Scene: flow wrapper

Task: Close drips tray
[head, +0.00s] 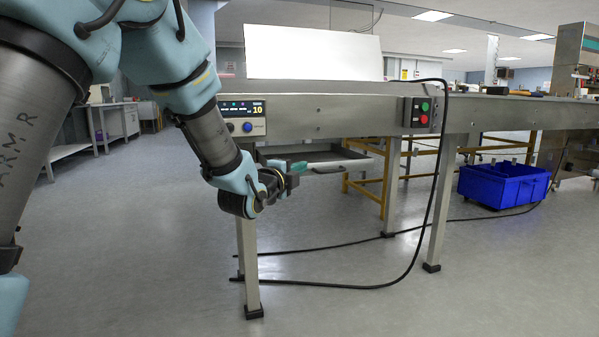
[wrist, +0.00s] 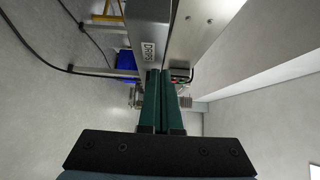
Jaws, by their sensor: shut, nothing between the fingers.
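The drips tray (head: 345,158) is a shallow metal tray under the machine's frame in the head view. It stands out from beneath the frame, with a handle at its front. In the wrist view its metal front (wrist: 150,22) carries a DRIPS label (wrist: 148,51). My gripper (head: 300,167) is at the tray's left end in the head view, with its green fingers pointing right. In the wrist view the fingers (wrist: 161,72) are together and empty, with their tips by the labelled front. I cannot tell whether they touch it.
The machine's control panel (head: 243,117) and a red-green button box (head: 419,112) are on the frame above. Metal legs (head: 440,200) stand near the tray. A black cable (head: 340,286) loops over the floor. A blue crate (head: 503,187) is at the right.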

